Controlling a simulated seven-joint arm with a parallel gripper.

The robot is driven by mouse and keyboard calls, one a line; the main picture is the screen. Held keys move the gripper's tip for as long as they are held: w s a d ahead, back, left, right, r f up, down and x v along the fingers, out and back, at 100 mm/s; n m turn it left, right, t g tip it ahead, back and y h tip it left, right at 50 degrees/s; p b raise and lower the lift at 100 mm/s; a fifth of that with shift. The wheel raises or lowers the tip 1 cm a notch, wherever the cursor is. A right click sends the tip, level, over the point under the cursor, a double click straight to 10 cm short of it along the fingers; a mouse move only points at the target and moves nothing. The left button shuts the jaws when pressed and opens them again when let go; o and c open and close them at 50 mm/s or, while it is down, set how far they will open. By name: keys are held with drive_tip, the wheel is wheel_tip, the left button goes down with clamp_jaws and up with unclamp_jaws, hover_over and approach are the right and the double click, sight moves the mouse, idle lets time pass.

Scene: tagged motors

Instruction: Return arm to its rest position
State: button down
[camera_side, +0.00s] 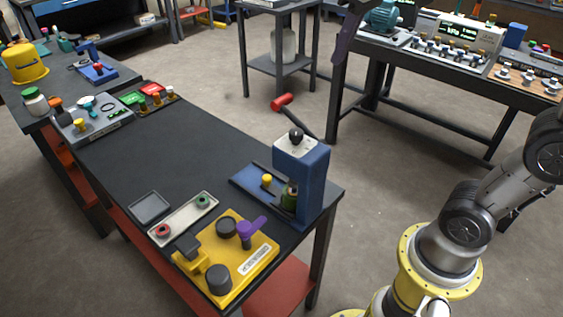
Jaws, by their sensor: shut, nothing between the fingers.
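My arm rises from its yellow base at the lower right and leaves the picture at the right edge. On the table's near end are a yellow fixture (232,277) with dark round parts and a purple lever (250,228), a light tray (172,228) with a red and a green ring, and a tall blue station (311,183).
A red-headed hammer (283,102) shows beyond the table. A back bench (430,75) carries a teal motor (382,18) and panels. The middle of the work table is bare.

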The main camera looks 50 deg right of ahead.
drive_tip(key=s+a+f+t, duration=0.1)
drive_tip(key=s+f+t, duration=0.1)
drive_tip(key=s+f, duration=1)
drive_tip(key=shift+s+f, duration=0.35)
drive_tip(key=shift+s, duration=0.45)
